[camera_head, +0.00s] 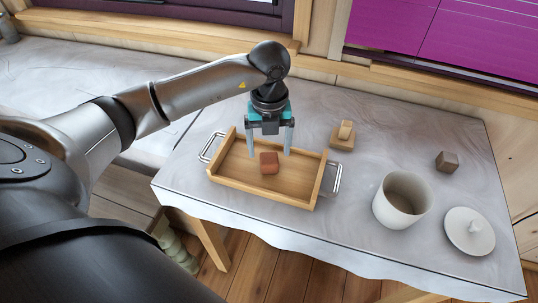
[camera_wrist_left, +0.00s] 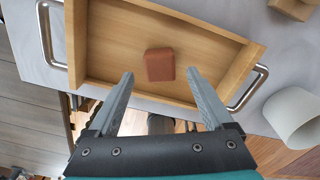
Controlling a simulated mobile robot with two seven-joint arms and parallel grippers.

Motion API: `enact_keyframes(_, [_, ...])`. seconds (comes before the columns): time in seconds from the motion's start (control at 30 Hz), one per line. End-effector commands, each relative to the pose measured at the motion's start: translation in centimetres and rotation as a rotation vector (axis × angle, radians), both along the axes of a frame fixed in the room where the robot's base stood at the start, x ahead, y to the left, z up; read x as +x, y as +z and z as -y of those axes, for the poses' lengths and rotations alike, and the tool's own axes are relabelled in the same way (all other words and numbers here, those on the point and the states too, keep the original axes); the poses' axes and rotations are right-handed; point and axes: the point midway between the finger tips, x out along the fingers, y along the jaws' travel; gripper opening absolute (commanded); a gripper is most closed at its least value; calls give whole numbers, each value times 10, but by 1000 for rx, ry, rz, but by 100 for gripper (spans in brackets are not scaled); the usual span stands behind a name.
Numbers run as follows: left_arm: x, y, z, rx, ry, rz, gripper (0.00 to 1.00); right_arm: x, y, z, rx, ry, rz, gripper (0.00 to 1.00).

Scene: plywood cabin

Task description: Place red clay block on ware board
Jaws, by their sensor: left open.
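The red clay block (camera_head: 269,162) sits on the floor of a wooden tray with metal side handles, which I take to be the ware board (camera_head: 240,179). In the left wrist view the block (camera_wrist_left: 159,64) lies inside the tray (camera_wrist_left: 108,40), just past my fingertips and between their lines. My left gripper (camera_head: 269,150) is above the tray, pointing down, with its fingers apart and nothing between them. The left gripper's two fingers (camera_wrist_left: 160,78) also show spread in the left wrist view. The block appears apart from both fingers. My right gripper is not in view.
A small wooden piece on a base (camera_head: 343,135) stands right of the tray. A dark brown cube (camera_head: 447,161) lies farther right. A white pot (camera_head: 402,200) and a white lid (camera_head: 469,232) are at the table's right front. A window ledge runs behind.

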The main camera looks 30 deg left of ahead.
Motion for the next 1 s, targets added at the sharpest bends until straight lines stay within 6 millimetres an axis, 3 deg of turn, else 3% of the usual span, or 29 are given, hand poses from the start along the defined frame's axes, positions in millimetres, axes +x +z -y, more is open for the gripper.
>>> enact_keyframes(0.03, [1, 14, -1, 1, 0, 7, 85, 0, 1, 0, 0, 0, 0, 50])
enact_keyframes(0.2, [1, 49, 0, 2, 1, 4, 85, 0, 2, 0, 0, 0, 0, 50])
enact_keyframes(0.4, [0, 73, 0, 0, 0, 1, 85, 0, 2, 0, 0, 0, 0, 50])
enact_keyframes(1.0, [0, 77, 0, 1, 1, -1, 85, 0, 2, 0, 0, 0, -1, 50])
